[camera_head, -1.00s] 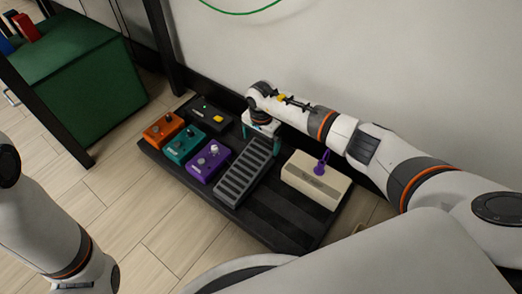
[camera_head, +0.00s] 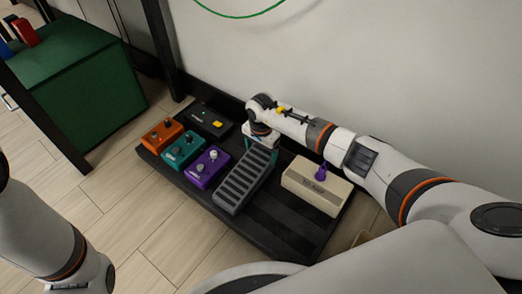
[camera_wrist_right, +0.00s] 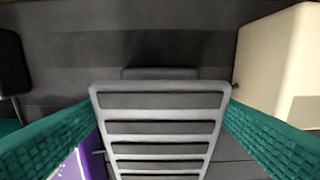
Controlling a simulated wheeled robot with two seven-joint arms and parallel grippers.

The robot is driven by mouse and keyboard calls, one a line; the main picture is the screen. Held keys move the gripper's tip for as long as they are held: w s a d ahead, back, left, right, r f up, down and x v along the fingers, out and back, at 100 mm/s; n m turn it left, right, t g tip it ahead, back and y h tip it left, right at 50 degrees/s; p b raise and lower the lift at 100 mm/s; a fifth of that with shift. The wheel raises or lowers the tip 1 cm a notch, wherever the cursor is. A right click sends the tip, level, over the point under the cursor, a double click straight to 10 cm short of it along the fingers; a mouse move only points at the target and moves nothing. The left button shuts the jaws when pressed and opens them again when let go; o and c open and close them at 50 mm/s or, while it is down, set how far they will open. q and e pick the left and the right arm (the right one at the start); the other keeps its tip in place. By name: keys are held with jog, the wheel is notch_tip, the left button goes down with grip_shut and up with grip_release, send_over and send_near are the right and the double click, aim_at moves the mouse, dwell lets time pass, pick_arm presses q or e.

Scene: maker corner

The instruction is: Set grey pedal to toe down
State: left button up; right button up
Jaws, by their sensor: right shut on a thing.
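The grey pedal (camera_head: 246,180), a long ribbed treadle, sits on the black pedalboard between the purple pedal and the cream pedal. Its far end lies under my right gripper (camera_head: 260,140). In the right wrist view the grey pedal (camera_wrist_right: 160,128) lies between the teal fingers of my right gripper (camera_wrist_right: 160,112), one finger along each side, and the gripper is shut on it. The treadle's exact tilt is hard to judge. My left arm (camera_head: 50,235) shows at the lower left; its gripper is out of the picture.
The purple pedal (camera_head: 207,168), teal pedal (camera_head: 183,151), orange pedal (camera_head: 162,134) and a black pedal (camera_head: 205,118) stand left of it. The cream pedal (camera_head: 316,187) with a purple lever (camera_head: 320,173) stands close right. The pedalboard (camera_head: 275,232) is bare in front. A wall rises behind.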

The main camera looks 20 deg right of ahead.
jog(key=shift+w+d+f+b, duration=0.1)
jog(key=shift+d+f+b, duration=0.15)
jog(key=shift+f+b, duration=0.3)
jog(key=f+b, duration=0.2)
jog(key=f, duration=0.1)
jog(key=shift+w+d, duration=0.2)
jog(key=shift+d, duration=0.15)
jog(key=shift+r, duration=0.1)
jog(key=o, duration=1)
jog(key=shift+d, duration=0.1)
jog(key=shift+o, duration=1.3)
